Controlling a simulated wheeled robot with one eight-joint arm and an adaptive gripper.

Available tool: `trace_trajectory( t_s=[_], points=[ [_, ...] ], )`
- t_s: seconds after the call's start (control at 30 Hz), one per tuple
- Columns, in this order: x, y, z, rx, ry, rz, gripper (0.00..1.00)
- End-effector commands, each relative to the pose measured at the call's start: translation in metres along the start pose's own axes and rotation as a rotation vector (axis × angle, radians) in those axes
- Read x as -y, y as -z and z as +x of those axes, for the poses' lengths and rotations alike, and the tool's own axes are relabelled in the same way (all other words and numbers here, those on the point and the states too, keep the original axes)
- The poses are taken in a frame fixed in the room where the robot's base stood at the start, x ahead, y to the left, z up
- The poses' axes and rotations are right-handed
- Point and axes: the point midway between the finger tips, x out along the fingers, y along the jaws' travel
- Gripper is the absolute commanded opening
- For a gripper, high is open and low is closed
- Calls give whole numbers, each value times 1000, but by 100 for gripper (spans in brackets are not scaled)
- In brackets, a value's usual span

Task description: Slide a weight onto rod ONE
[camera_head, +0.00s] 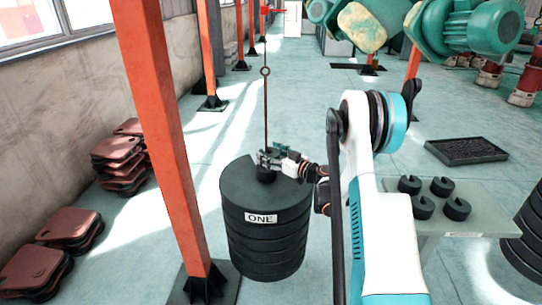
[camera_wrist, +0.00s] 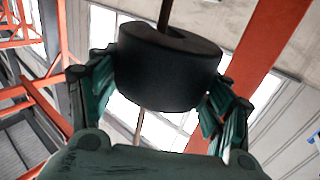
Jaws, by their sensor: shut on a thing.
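Rod ONE (camera_head: 266,110) is a thin upright rod with a ring at its top. It rises from a stack of big black discs (camera_head: 265,235) labelled ONE. My gripper (camera_head: 268,160) is at the lower part of the rod, just above the stack. It is shut on a black slotted weight (camera_wrist: 168,68), which fills the space between the fingers in the wrist view. There the rod (camera_wrist: 165,12) meets the weight's slot above and shows again below it, so the weight appears to be around the rod. In the head view the held weight is mostly hidden by the gripper.
A table (camera_head: 462,215) at right carries several black slotted weights (camera_head: 440,186). An orange post (camera_head: 165,140) stands close left of the stack. Brown plates (camera_head: 70,228) are piled by the wall. A black tray (camera_head: 466,151) lies behind the table.

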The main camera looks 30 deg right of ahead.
Motion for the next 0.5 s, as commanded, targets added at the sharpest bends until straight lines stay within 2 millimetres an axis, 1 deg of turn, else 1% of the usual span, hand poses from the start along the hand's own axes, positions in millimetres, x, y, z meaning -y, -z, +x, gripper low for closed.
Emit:
trace_trajectory(
  t_s=[0.5],
  points=[
    [-7,1,16,-3,0,2,5]
  ],
)
